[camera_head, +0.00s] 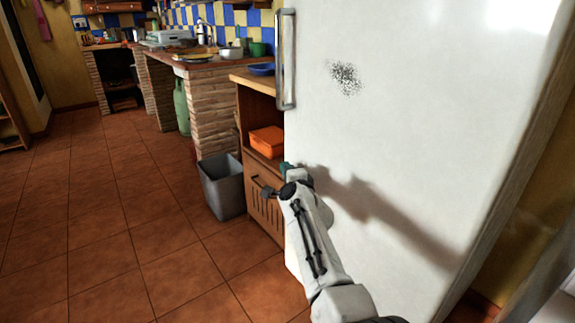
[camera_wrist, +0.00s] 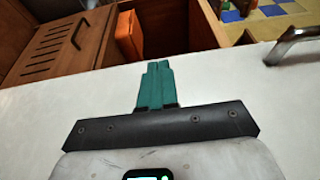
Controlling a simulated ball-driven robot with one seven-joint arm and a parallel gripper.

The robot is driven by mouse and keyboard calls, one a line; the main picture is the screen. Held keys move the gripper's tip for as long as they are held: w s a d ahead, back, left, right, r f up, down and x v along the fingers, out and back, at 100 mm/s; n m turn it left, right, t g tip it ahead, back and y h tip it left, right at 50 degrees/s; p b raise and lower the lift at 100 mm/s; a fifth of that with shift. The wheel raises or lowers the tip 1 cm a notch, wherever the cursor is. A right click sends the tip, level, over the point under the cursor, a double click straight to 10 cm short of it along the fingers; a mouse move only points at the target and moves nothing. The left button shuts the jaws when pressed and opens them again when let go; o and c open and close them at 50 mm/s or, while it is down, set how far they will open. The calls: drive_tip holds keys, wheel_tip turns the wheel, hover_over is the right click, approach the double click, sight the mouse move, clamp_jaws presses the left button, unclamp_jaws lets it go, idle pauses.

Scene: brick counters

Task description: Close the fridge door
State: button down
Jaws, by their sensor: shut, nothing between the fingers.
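The fridge door (camera_head: 420,110) is a large white panel filling the right half of the head view, with a dark speckled patch on it. Its vertical metal handle (camera_head: 286,60) is near its left edge. In the wrist view the white door (camera_wrist: 50,120) spans the lower part, and the handle (camera_wrist: 292,44) is at the upper right. My gripper (camera_head: 287,168) is at the door's left edge below the handle. Its teal fingers (camera_wrist: 154,84) are together, with nothing between them. I cannot tell whether they touch the door, or how far it stands open.
A wooden cabinet (camera_head: 262,210) with an orange box (camera_head: 266,141) stands left of the door. A grey bin (camera_head: 222,186) is beside it on the floor. Brick counters (camera_head: 213,115) run along the back. The tiled floor (camera_head: 110,220) at left is clear.

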drive_tip(key=s+a+p, duration=0.6)
drive_tip(key=a, duration=0.3)
drive_tip(key=s+d+f+n+g, duration=0.6)
drive_tip(key=s+d+f+n, duration=0.3)
drive_tip(key=s+d+f, duration=0.65)
drive_tip(key=s+d+f+n+g+h, duration=0.1)
drive_tip(key=s+d+f+n+g, duration=0.15)
drive_tip(key=s+d, duration=0.7)
drive_tip(key=s+d+f+n+g+h, duration=0.2)
drive_tip(key=s+d+f+g, duration=0.2)
drive_tip(key=s, duration=1)
drive_tip(key=s+d+r+n+g+h, duration=0.1)
drive_tip(key=s+d+r+g, duration=0.1)
drive_tip(key=s, duration=0.8)
drive_tip(key=s+d+r+g+h, duration=0.1)
drive_tip(key=s+g, duration=0.1)
drive_tip(key=s, duration=0.7)
wheel_tip(320, 180, up, 25)
drive_tip(key=s+p, duration=0.1)
drive_tip(key=p, duration=2.2)
drive_tip(key=shift+d+f+p, duration=0.15)
drive_tip(key=shift+d+p, duration=0.1)
drive_tip(key=shift+p, duration=0.05)
